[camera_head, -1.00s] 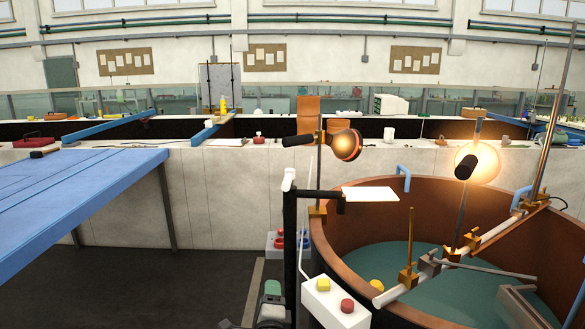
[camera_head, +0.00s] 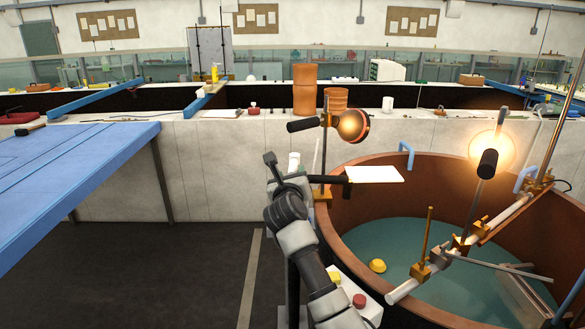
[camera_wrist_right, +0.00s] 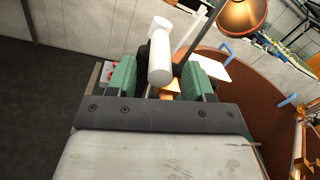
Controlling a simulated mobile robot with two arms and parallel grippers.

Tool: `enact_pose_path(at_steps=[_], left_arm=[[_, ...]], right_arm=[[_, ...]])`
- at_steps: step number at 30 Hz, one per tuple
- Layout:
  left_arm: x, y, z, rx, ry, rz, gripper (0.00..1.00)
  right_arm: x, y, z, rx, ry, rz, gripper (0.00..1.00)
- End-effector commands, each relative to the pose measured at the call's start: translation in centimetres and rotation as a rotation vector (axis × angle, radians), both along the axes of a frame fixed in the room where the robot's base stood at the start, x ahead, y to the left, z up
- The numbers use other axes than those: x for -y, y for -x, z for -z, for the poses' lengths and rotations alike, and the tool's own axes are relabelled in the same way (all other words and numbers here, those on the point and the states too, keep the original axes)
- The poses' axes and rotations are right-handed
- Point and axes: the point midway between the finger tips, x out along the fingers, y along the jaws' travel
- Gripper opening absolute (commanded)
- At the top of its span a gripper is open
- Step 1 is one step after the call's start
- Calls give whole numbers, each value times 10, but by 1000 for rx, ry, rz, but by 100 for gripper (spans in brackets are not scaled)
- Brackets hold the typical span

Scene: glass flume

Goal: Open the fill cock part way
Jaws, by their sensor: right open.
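The fill cock, as I take it, is a black upright pipe with a black side arm (camera_head: 330,180) and a white handle (camera_head: 293,162) on top, beside the copper-brown tank. My right gripper (camera_head: 281,170) is at the top of this pipe, its arm covering much of the pipe. In the right wrist view, the white handle (camera_wrist_right: 160,55) stands between the two green finger pads of the open right gripper (camera_wrist_right: 158,78), with a gap visible on each side. Whether a pad touches it I cannot tell. My left gripper is not in view.
The round tank (camera_head: 395,165) holds greenish water with a yellow float (camera_head: 377,266). A lit lamp (camera_head: 352,126) and a white plate (camera_head: 374,174) are close to the gripper. A button box (camera_head: 352,298) is below. A blue table (camera_head: 70,165) stands left; dark floor lies between.

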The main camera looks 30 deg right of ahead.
Motion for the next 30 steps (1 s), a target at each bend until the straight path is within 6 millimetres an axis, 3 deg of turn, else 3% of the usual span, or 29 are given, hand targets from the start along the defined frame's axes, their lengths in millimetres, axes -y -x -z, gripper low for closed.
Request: enact_pose_path(at_steps=[7,19,27,30], left_arm=[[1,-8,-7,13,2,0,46],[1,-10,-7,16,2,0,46],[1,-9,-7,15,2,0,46],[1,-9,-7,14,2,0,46]], right_arm=[[17,-22,-1,0,1,1,52],[20,-26,1,-1,1,0,52],[20,-26,1,-1,1,0,10],[20,-26,1,-1,1,0,0]])
